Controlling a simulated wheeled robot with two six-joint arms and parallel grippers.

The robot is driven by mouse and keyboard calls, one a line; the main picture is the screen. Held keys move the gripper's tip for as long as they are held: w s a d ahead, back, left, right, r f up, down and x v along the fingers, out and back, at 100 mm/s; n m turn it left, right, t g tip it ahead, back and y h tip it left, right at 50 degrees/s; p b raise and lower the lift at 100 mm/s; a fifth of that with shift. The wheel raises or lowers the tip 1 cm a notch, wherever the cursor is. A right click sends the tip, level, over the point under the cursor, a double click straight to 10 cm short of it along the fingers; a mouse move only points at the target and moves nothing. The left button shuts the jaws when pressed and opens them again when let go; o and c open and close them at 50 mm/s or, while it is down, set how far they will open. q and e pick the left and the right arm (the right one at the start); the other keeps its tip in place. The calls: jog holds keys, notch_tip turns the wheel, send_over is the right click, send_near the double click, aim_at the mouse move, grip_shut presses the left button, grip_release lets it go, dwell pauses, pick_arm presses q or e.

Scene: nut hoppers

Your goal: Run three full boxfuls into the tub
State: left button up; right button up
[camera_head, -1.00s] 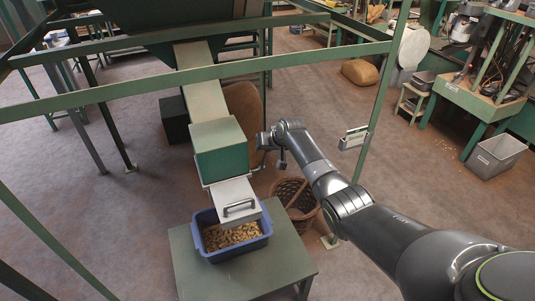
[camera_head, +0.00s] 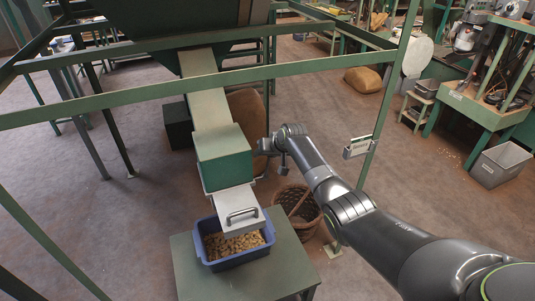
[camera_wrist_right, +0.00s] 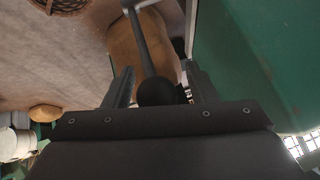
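A blue tub (camera_head: 236,262) holding a layer of tan nuts (camera_head: 228,245) stands on a green table below the chute. A green box (camera_head: 224,160) sits on the sloping chute (camera_head: 206,88) under the hopper. A pale plate with a handle (camera_head: 242,213) covers its lower outlet above the tub. My right gripper (camera_head: 262,146) is beside the box's right side. In the wrist view, its fingers (camera_wrist_right: 160,85) are around the black ball knob (camera_wrist_right: 158,93) of a lever (camera_wrist_right: 146,45) and appear to touch it. The green box wall (camera_wrist_right: 250,50) is close by. My left gripper is out of view.
Green frame bars (camera_head: 240,76) cross in front of the hopper (camera_head: 180,30). A wicker basket (camera_head: 300,208) stands on the floor right of the table (camera_head: 190,277). A grey bin (camera_head: 500,165) and a green workbench (camera_head: 480,105) are at the right.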

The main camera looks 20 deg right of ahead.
jog(key=shift+s+r, duration=0.1)
jog(key=shift+s, duration=0.05)
jog(key=shift+v, duration=0.75)
jog(key=b+v, duration=0.1)
jog(key=v, duration=1.4)
jog(key=shift+s+r, duration=0.15)
jog(key=shift+r, duration=0.15)
jog(key=shift+d, duration=0.1)
jog(key=shift+c, duration=0.3)
